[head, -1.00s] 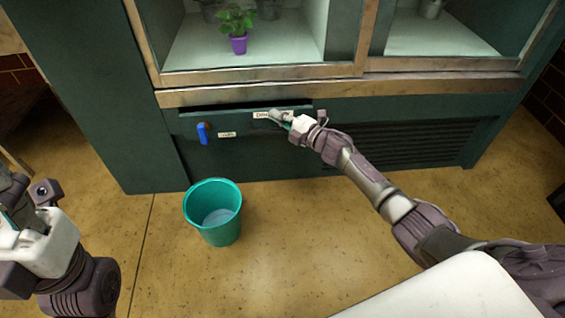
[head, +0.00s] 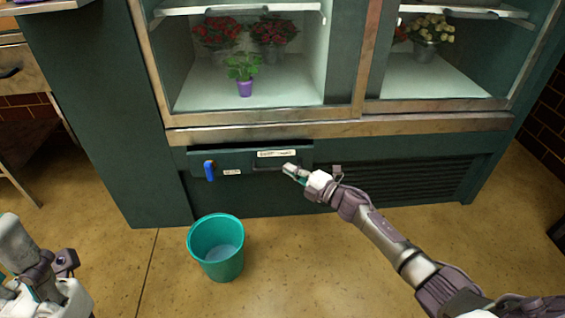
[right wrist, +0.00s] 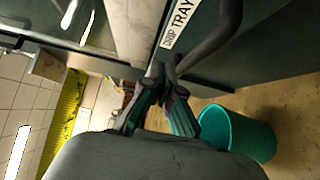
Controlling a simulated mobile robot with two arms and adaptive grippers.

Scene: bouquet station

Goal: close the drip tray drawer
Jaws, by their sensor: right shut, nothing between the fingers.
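The drip tray drawer (head: 240,172) is a dark green front low in the cabinet, with a label and a dark bar handle (head: 268,167). A narrow dark gap shows along its top edge; how far it stands out is hard to tell. My right gripper (head: 288,170) is shut and empty at the right end of the handle. In the right wrist view its fingers (right wrist: 160,75) are together, close to the handle (right wrist: 215,42) and the "DRIP TRAY" label (right wrist: 179,22). My left gripper (head: 22,240) is at the lower left, its fingers unclear.
A blue valve (head: 210,171) is on the left of the drawer front. A teal bucket (head: 217,262) stands on the floor in front; it also shows in the right wrist view (right wrist: 238,135). Flower pots stand in the display above. A vent grille (head: 415,180) is to the right.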

